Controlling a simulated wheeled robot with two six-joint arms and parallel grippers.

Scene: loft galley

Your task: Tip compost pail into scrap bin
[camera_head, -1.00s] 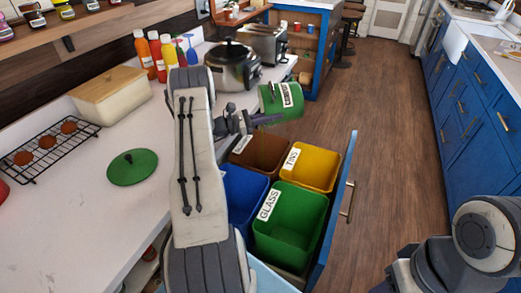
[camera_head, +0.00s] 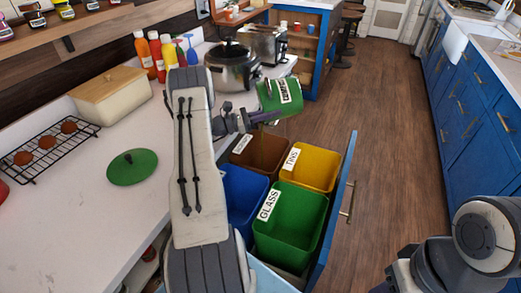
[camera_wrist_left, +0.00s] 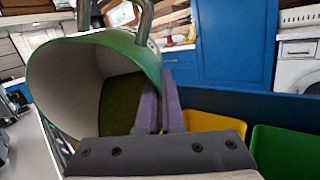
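The green compost pail (camera_head: 268,95), with a white label, hangs tipped on its side above the far end of the open bin drawer. My left gripper (camera_head: 250,120) is at its lower side; in the left wrist view the purple fingers (camera_wrist_left: 160,112) straddle the pail's wall near the rim. The pail's mouth (camera_wrist_left: 60,85) shows a pale inside with dark green-brown matter or a dark bottom deep in it. The brown bin (camera_head: 262,150), likely the scrap bin, is below the pail; its label is too small to read. My right gripper is out of view.
The drawer also holds a yellow TINS bin (camera_head: 313,168), a green GLASS bin (camera_head: 290,225) and a blue bin (camera_head: 243,190). A green lid (camera_head: 133,167) lies on the counter (camera_head: 100,215). A metal pot (camera_head: 231,70) stands close left of the pail.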

